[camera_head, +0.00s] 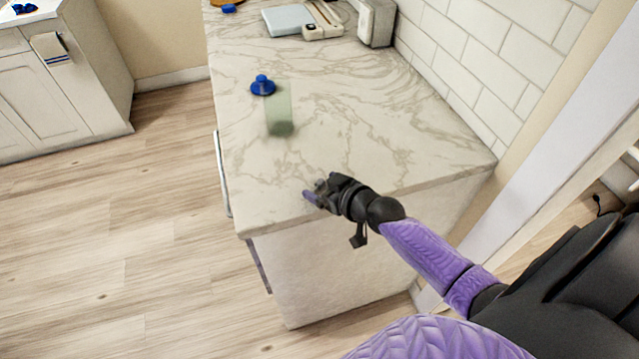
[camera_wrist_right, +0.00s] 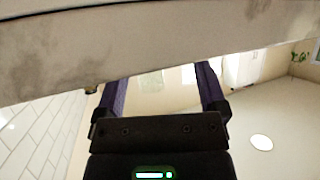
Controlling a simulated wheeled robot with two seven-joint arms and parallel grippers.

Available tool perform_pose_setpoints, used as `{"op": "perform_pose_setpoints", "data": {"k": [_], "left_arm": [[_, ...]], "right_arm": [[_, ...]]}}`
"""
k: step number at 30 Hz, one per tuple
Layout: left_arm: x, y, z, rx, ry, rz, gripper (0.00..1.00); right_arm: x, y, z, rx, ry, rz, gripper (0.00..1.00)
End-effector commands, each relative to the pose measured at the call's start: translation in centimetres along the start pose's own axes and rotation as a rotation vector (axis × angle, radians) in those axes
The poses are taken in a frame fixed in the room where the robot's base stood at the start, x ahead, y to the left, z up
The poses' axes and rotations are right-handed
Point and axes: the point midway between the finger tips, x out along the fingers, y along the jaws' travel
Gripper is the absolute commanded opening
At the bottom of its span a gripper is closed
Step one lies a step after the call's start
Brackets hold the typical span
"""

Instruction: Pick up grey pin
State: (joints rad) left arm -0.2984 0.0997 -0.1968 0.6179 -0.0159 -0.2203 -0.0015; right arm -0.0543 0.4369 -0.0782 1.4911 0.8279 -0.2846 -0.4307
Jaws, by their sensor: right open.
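I cannot make out a grey pin in either view. A blue knobbed piece (camera_head: 262,86) stands on the marble counter (camera_head: 350,130) in the head view. Right beside it is a see-through pale green block or glass (camera_head: 280,112) with a darker green end. My right gripper (camera_head: 312,196) is above or at the counter's near edge, on the near side of both and apart from them. In the right wrist view its two purple fingers (camera_wrist_right: 162,82) are spread with nothing visible held between them. My left gripper is not in view.
At the counter's back are a pale blue-grey flat item (camera_head: 287,19), a white device (camera_head: 322,31) and a toaster-like box (camera_head: 376,22). A tiled wall (camera_head: 480,50) bounds the right side. The counter's middle is clear. A white cabinet (camera_head: 65,90) stands at far left.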

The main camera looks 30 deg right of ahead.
Motion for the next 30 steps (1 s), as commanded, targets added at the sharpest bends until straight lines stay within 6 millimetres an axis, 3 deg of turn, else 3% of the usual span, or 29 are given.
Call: {"op": "perform_pose_setpoints", "data": {"k": [1,2,13,21,30], "left_arm": [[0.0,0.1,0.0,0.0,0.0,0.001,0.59],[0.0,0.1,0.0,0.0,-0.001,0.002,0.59],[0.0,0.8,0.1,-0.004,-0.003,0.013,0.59],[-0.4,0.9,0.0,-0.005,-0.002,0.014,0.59],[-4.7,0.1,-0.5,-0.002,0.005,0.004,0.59]], "right_arm": [[0.0,0.0,0.0,0.0,0.0,0.0,0.84],[0.0,0.0,0.0,0.0,0.0,0.0,0.78],[-0.1,0.0,0.0,0.0,0.0,0.001,0.0],[-0.3,0.0,-0.6,-0.001,0.002,0.0,0.0],[-3.7,0.0,-7.6,-0.002,0.005,0.001,0.0]]}}
